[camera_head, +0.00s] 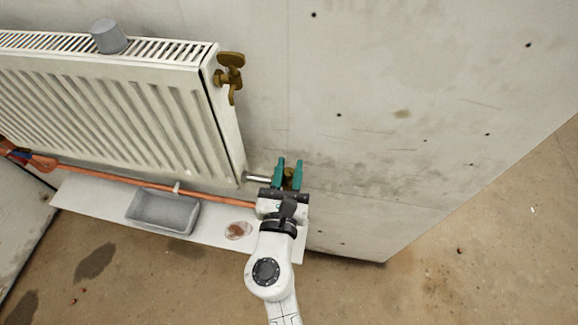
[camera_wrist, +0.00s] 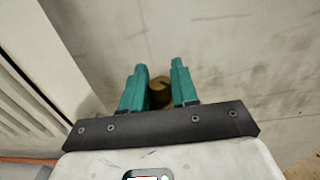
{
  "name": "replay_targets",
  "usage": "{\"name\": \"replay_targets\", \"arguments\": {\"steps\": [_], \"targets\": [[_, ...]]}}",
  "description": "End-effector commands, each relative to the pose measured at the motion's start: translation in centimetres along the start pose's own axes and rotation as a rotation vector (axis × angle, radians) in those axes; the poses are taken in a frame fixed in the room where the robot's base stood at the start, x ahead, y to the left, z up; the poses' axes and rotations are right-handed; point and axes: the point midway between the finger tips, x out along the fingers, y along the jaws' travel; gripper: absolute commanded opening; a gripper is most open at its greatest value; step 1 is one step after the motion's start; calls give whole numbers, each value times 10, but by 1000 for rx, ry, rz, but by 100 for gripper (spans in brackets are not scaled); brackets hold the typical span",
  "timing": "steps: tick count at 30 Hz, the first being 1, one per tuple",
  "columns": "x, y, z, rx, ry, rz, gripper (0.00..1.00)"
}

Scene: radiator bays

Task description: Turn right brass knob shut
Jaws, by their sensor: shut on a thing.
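The right brass knob (camera_head: 288,179) sits at the end of a short metal pipe at the lower right corner of the radiator. My gripper (camera_head: 288,172) is at the knob, its two teal fingers on either side of it and shut on it. In the wrist view the knob (camera_wrist: 160,91) shows as a dark brass round shape between the teal fingers (camera_wrist: 158,88). The fingers hide part of the knob, and I cannot tell how far it is turned.
The white radiator (camera_head: 120,105) fills the left, with a grey cup (camera_head: 109,36) on top and another brass valve (camera_head: 230,77) at its upper right. Below lie a copper pipe (camera_head: 215,200), a grey tray (camera_head: 163,223) and a white board (camera_head: 90,197). The wall to the right is clear.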

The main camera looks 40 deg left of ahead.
Motion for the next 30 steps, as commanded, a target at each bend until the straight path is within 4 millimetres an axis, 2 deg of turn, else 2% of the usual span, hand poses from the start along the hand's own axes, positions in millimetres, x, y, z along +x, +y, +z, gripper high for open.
{"name": "replay_targets", "arguments": {"steps": [18,30], "targets": [[1,3,-1,-1,-1,-558,0],[1,1,-2,0,1,-788,0]]}}
